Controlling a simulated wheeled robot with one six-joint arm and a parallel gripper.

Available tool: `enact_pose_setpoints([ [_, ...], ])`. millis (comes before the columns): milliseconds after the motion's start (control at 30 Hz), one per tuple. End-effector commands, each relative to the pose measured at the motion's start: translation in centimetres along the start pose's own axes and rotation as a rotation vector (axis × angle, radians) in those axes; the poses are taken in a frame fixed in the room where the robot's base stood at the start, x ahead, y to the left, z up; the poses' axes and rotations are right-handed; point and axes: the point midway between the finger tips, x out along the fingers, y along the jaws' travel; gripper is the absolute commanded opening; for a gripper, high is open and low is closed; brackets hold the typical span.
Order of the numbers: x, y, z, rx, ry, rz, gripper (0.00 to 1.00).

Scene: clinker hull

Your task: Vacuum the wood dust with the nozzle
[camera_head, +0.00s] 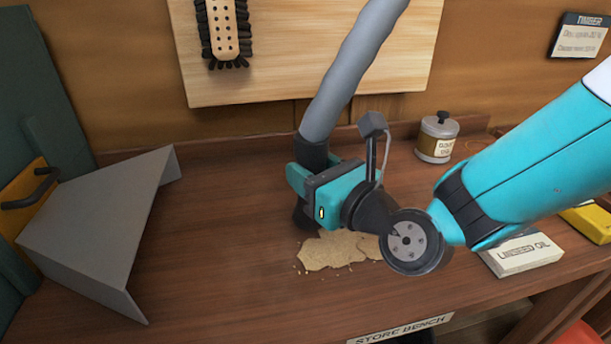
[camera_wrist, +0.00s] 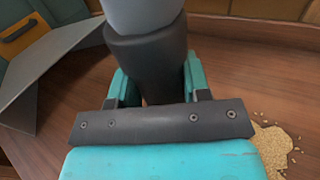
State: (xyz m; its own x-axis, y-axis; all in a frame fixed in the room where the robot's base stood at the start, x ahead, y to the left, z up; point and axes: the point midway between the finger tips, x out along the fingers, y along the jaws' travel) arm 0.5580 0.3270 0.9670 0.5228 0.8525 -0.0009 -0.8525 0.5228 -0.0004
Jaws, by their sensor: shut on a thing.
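My gripper (camera_head: 312,178) is shut on the nozzle (camera_head: 313,154), the dark end of a grey hose that rises to the upper right in the head view. The nozzle (camera_wrist: 148,65) stands between my two teal fingers in the wrist view, with the grey hose above it. The nozzle's lower end shows just at the left edge of the wood dust (camera_head: 335,250), a pale flat patch on the bench. I cannot tell whether it touches the bench. The dust (camera_wrist: 272,148) also shows right of my gripper in the wrist view. My gripper hides part of the patch.
A grey angled metal sheet (camera_head: 95,215) stands on the bench at left. A lidded tin (camera_head: 437,138) stands at the back right. A brush (camera_head: 222,30) hangs on the back board.

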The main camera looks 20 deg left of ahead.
Motion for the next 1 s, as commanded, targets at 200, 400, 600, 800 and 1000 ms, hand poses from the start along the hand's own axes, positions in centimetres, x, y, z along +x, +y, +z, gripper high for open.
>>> enact_pose_setpoints([
  [200,-0.5,-1.0,-0.2,0.0,-0.003,-0.002,0.15],
  [400,-1.0,-1.9,-0.1,0.0,-0.002,-0.002,0.15],
  [600,-1.5,-2.9,-0.1,-0.001,-0.003,-0.003,0.15],
  [800,-2.0,-3.8,-0.1,0.0,-0.003,-0.002,0.15],
  [1000,-2.5,-4.8,-0.1,0.0,-0.003,-0.003,0.15],
])
